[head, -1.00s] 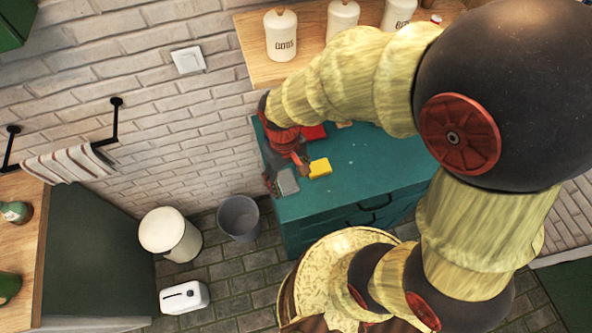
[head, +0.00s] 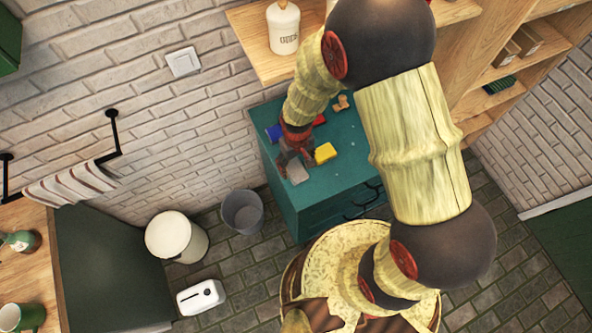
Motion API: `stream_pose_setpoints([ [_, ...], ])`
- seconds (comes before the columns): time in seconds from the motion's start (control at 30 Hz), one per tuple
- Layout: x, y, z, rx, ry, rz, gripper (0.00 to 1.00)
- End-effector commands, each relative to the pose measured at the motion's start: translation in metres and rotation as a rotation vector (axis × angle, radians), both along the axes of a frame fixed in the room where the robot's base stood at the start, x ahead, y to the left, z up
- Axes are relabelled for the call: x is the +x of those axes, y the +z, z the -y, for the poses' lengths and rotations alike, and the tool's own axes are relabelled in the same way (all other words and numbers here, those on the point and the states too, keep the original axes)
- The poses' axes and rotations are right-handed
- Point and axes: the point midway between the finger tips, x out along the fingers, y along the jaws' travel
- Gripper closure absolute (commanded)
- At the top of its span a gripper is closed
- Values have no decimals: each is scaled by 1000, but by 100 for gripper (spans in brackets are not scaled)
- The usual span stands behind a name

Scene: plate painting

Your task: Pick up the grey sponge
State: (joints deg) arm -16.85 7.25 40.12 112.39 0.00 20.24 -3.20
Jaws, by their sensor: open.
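The grey sponge (head: 298,174) lies on the teal cabinet top near its front left corner. My gripper (head: 293,163) is open and points down right at the sponge, over its far side. The fingers partly cover the sponge, and I cannot tell whether they touch it.
A yellow sponge (head: 325,153) lies close to the right of my gripper. A blue object (head: 274,132) and a red one (head: 319,119) lie farther back on the teal cabinet (head: 345,175). A grey bin (head: 242,213) and a white bin (head: 176,237) stand on the floor.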

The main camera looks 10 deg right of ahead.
Motion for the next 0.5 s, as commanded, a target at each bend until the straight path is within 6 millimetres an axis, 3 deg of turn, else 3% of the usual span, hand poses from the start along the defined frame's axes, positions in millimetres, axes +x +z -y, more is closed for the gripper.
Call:
stream_pose_setpoints([
  [0.3,2,-42,-3,0,0,-1,33],
  [0.5,2,-48,-3,0,0,0,33],
])
